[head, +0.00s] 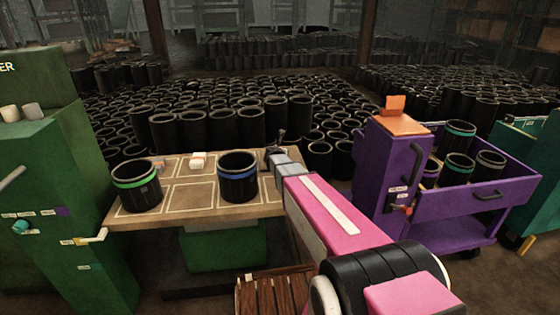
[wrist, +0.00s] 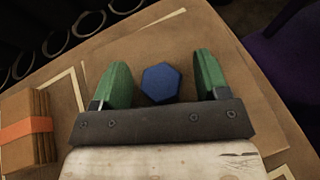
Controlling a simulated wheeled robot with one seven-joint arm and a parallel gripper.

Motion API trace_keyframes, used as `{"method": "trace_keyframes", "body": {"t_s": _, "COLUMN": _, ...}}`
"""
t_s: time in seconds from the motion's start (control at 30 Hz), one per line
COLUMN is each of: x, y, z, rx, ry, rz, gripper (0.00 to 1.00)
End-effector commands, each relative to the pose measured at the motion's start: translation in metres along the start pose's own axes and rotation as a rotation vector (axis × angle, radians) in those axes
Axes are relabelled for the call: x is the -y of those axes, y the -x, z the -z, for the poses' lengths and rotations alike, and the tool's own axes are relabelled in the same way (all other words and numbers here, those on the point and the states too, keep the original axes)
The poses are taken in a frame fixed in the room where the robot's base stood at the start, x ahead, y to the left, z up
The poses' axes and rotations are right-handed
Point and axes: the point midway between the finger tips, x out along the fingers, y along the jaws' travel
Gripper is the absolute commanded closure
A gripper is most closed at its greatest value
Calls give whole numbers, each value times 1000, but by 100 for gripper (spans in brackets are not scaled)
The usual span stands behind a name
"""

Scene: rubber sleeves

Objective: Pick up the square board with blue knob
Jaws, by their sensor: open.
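In the wrist view a blue six-sided knob (wrist: 160,84) sits between the two green fingers of my gripper (wrist: 160,62). The fingers are open, with a gap on each side of the knob. In the head view my gripper (head: 278,150) is over the right end of the wooden table (head: 150,224). The knob and board cannot be made out there.
On the table stand black sleeves with a green band (head: 137,192) and a blue band (head: 238,184). A banded brown stack (wrist: 28,145) lies left of my gripper. A purple cart (head: 470,215) stands right, a green cabinet (head: 60,200) left.

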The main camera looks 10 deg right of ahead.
Motion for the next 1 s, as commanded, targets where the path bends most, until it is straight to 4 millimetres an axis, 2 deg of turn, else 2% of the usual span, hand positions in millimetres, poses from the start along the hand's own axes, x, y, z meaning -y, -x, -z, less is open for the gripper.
{"method": "trace_keyframes", "body": {"t_s": 0.07, "x": 0, "y": 1, "z": 0, "rx": 0, "ry": 0, "rz": 0, "gripper": 32}}
{"method": "trace_keyframes", "body": {"t_s": 0.1, "x": 0, "y": 1, "z": 0, "rx": 0, "ry": 0, "rz": 0, "gripper": 38}}
{"method": "trace_keyframes", "body": {"t_s": 0.27, "x": 0, "y": 1, "z": 0, "rx": 0, "ry": 0, "rz": 0, "gripper": 90}}
{"method": "trace_keyframes", "body": {"t_s": 0.3, "x": 0, "y": 1, "z": 0, "rx": 0, "ry": 0, "rz": 0, "gripper": 96}}
{"method": "trace_keyframes", "body": {"t_s": 0.73, "x": 0, "y": 4, "z": -6, "rx": 0, "ry": -2, "rz": 0, "gripper": 96}}
{"method": "trace_keyframes", "body": {"t_s": 0.87, "x": 1, "y": 9, "z": -18, "rx": 2, "ry": -2, "rz": 0, "gripper": 96}}
{"method": "trace_keyframes", "body": {"t_s": 1.0, "x": 1, "y": 19, "z": -41, "rx": 3, "ry": -2, "rz": 0, "gripper": 96}}
